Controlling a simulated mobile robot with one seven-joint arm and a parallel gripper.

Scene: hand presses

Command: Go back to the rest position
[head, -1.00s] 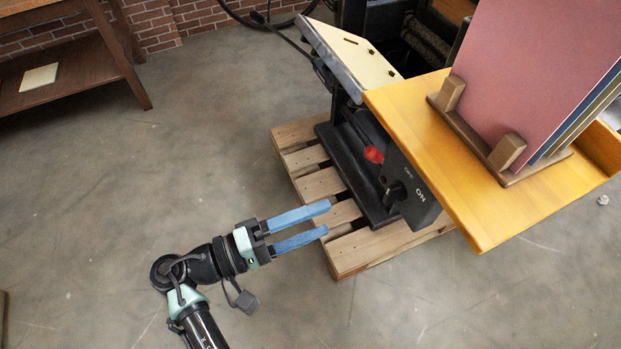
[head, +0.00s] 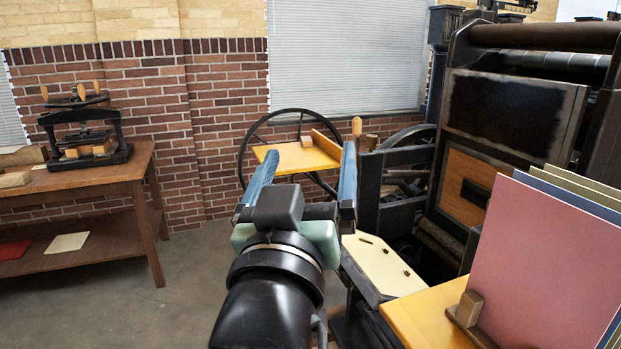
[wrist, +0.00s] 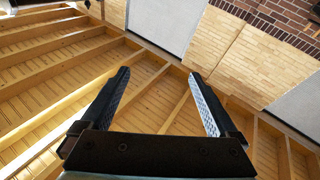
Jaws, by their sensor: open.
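My gripper (head: 303,178) is raised in the middle of the head view, with its two blue fingers apart and nothing between them. The fingers point up and away from my body, in front of the brick wall and a black spoked wheel. In the wrist view my gripper (wrist: 160,105) also shows spread, dark fingers with empty space between them. That view looks up at a beamed wooden ceiling (wrist: 60,75).
A large black press (head: 500,120) stands at the right. Coloured boards (head: 545,265) stand in a holder on a yellow shelf (head: 425,315) at the front right. A wooden table (head: 90,180) with a small hand press (head: 85,135) is at the left. Floor between is clear.

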